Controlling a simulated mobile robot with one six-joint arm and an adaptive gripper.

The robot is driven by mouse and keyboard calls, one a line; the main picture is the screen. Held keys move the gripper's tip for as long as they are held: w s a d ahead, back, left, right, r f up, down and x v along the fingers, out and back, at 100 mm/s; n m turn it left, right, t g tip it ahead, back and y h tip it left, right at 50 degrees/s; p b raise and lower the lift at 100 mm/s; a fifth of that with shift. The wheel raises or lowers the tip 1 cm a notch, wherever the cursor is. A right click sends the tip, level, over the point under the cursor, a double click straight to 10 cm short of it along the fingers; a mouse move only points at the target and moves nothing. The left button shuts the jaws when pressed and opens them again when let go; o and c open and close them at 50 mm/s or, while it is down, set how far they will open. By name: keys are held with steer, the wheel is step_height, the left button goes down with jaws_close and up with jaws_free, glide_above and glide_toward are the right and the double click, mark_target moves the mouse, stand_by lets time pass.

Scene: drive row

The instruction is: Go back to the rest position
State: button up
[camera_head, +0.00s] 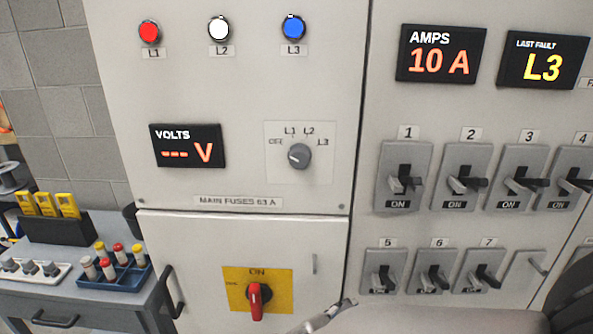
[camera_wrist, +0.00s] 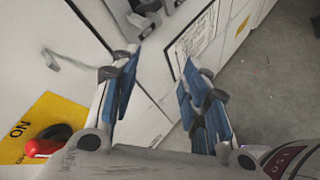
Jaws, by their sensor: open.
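My gripper (camera_wrist: 155,90) is open and empty in the wrist view, its two blue-padded fingers apart in front of the cabinet's lower part. In the head view only a tip of it and a pale part of my arm show at the bottom edge. The red main switch handle (camera_head: 257,300) sits on a yellow plate (camera_head: 283,289) marked ON and points up and down. The red handle (camera_wrist: 45,147) also shows at the lower left of the wrist view, beside the gripper and apart from it.
The cabinet has several breaker switches (camera_head: 405,180), a volts display (camera_head: 188,146) showing dashes, an amps display (camera_head: 440,54) reading 10 A and a fault display (camera_head: 542,60) reading L3. A grey cart (camera_head: 65,262) with a blue fuse rack (camera_head: 118,270) stands at left. Bare floor (camera_wrist: 272,90) shows at right.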

steer(key=s+d+r+m+g+y, duration=0.2)
steer(key=s+d+m+g, duration=0.4)
steer(key=s+d+m, duration=0.45)
steer(key=s+a+r+m+t+y, duration=0.1)
steer(key=s+a+r+m+y, duration=0.2)
steer(key=m, duration=0.8)
steer(key=a+r+y, duration=0.1)
steer(key=a+y, duration=0.1)
steer(key=a, duration=0.1)
steer(key=shift+s+t, duration=0.3)
steer(key=shift+t, duration=0.1)
steer(key=shift+m, duration=0.25)
